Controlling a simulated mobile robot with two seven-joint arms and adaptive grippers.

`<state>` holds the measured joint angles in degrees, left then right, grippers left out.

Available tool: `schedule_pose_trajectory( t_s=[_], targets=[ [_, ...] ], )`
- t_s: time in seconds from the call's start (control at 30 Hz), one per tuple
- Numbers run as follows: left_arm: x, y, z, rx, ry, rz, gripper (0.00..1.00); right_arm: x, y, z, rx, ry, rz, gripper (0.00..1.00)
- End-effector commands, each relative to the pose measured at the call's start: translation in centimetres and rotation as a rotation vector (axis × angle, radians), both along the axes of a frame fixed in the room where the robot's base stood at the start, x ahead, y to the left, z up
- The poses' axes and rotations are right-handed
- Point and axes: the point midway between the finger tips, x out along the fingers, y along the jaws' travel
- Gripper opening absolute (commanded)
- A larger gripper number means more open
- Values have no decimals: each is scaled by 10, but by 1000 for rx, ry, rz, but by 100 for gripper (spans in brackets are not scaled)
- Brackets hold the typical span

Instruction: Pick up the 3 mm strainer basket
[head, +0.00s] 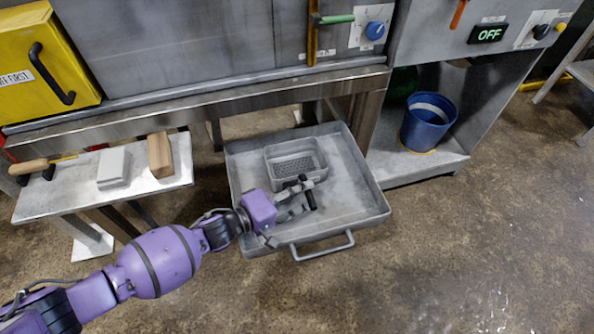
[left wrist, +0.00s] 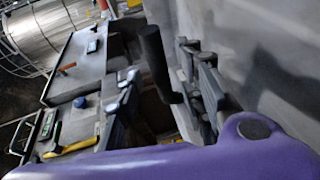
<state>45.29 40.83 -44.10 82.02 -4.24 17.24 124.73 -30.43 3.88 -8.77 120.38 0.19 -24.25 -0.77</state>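The strainer basket (head: 296,160) is a small grey rectangular basket with a perforated floor. It sits in a wide grey metal tray (head: 355,192), toward its back middle. I cannot read its mesh size. My left gripper (head: 298,192) is over the tray at the basket's front right side. A black cylindrical grip (head: 309,196), seemingly the basket's handle, shows at its fingertips. In the left wrist view, the black grip (left wrist: 155,58) stands between the spread fingers of the left gripper (left wrist: 163,88), with gaps visible. The fingers partly hide the basket's near side. My right gripper is not in view.
A bench (head: 60,198) at left holds a grey block (head: 113,166), a wooden block (head: 160,155) and a wooden-handled tool (head: 28,167). A blue bucket (head: 428,122) stands on a low shelf at right. The machine's edge overhangs behind the tray. The front floor is clear.

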Motion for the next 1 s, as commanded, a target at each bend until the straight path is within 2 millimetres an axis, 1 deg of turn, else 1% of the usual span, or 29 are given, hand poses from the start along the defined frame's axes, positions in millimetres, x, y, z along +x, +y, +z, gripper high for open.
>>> schedule_pose_trajectory(
  t_s=[0.03,0.13,0.4,0.43,0.47,0.7,1.0],
  targets=[
    [5,-7,-2,-1,-1,0,36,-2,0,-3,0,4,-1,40],
    [11,-16,-4,-1,0,0,36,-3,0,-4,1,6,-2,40],
    [14,-18,-5,1,0,1,36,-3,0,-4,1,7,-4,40],
    [14,-18,-5,1,0,1,35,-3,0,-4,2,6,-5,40],
    [14,-18,-5,1,0,1,31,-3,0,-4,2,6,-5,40],
    [14,-18,-5,1,0,1,0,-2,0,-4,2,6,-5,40],
    [14,-19,-3,-1,-4,-1,0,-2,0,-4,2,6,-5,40]
  ],
)
